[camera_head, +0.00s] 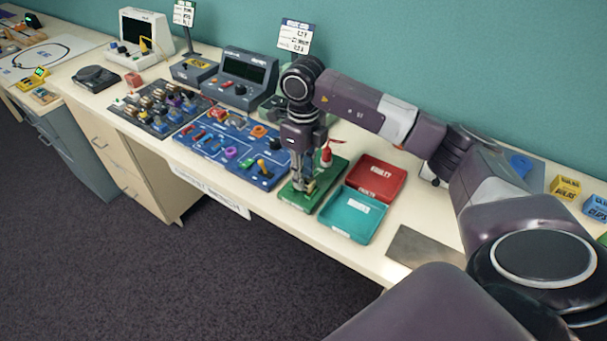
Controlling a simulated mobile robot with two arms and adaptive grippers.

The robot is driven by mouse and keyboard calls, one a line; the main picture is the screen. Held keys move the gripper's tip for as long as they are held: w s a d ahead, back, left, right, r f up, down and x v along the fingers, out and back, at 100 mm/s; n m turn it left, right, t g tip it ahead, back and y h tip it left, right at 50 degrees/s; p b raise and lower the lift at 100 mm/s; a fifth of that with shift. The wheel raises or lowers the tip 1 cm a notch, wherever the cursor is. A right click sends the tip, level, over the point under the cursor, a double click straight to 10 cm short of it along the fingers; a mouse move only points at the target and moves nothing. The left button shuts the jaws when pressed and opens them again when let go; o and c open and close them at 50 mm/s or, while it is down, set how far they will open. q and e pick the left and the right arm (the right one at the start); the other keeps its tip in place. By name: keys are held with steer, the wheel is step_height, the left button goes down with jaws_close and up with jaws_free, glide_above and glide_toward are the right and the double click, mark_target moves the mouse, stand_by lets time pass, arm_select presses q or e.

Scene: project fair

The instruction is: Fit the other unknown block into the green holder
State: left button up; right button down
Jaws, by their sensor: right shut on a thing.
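My right gripper (303,187) points straight down over the green holder (291,197), a flat green board near the front of the bench. It is shut on a small block, which is mostly hidden between the fingers. The fingertips are low, close to the holder's front half. I cannot tell whether the block touches the holder or sits in it. A red and white piece (326,155) stands upright at the holder's back part. My left gripper is not in view.
A teal tray (340,229) and a red tray (372,165) stand right of the holder. A blue board with coloured parts (213,160) lies to its left. Behind is a grey meter (243,78). A dark flat plate (398,245) lies at the right front.

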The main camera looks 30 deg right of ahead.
steer(key=shift+f+b, duration=0.55)
steer(key=shift+f, duration=0.2)
stand_by(0.6)
steer(key=c, duration=1.1)
jaws_free()
steer(key=shift+c, duration=0.2)
steer(key=shift+r, duration=0.1)
steer(key=shift+r+p, duration=2.65)
steer(key=shift+r, duration=1.3)
